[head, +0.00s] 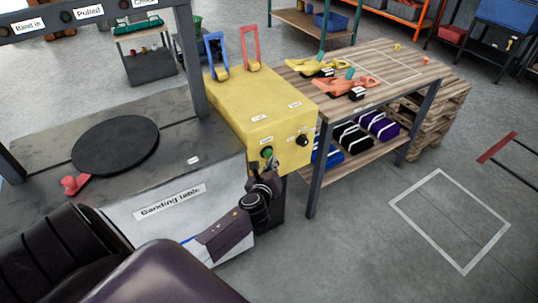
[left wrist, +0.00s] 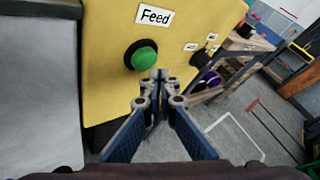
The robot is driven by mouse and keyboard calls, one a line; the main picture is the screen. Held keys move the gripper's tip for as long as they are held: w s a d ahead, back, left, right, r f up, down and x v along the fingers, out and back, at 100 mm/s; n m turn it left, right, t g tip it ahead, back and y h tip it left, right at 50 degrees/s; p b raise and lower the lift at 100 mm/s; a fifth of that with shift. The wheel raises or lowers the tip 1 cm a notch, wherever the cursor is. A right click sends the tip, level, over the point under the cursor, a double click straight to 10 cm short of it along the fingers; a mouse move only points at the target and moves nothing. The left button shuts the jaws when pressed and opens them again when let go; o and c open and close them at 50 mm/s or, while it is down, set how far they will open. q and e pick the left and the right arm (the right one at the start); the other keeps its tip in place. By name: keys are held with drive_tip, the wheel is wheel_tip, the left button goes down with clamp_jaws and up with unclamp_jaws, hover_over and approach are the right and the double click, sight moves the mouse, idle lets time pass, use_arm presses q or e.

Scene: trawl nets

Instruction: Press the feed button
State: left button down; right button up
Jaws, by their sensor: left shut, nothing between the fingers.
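The green feed button (left wrist: 143,58) sits in a black ring on the yellow machine (left wrist: 105,75), under a white "Feed" label (left wrist: 155,15) in the left wrist view. In the head view the green button (head: 267,152) shows on the machine's front face. My left gripper (head: 266,172) is shut and empty, close in front of that face and just below the button. In the left wrist view its fingertips (left wrist: 158,74) overlap the button's lower right edge; I cannot tell whether they touch it. My right gripper is not in view.
A black knob (head: 302,140) is right of the button. Blue (head: 216,52) and red (head: 250,48) handles stand on the machine. The banding table (head: 200,135) is at left, with a black disc (head: 115,145). A wooden workbench (head: 390,68) stands right; floor at lower right is clear.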

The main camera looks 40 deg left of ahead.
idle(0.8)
use_arm(q)
drive_tip(key=shift+w+a, duration=0.15)
drive_tip(key=shift+a, duration=0.2)
drive_tip(key=shift+w+a, duration=0.25)
drive_tip(key=shift+a, duration=0.3)
idle(0.9)
drive_tip(key=shift+s+d+p, duration=0.2)
drive_tip(key=shift+d, duration=0.25)
drive_tip(key=shift+s+d+p, duration=0.15)
drive_tip(key=shift+s+d, duration=0.05)
drive_tip(key=shift+d, duration=0.25)
drive_tip(key=shift+s+d+p, duration=0.1)
drive_tip(key=shift+s+d, duration=0.2)
drive_tip(key=shift+d, duration=0.5)
drive_tip(key=shift+s+d+p, duration=0.1)
drive_tip(key=shift+s+d, duration=0.25)
drive_tip(key=shift+d, duration=0.4)
drive_tip(key=shift+s+d+p, duration=0.1)
drive_tip(key=shift+s+d, duration=0.2)
drive_tip(key=shift+d, duration=0.5)
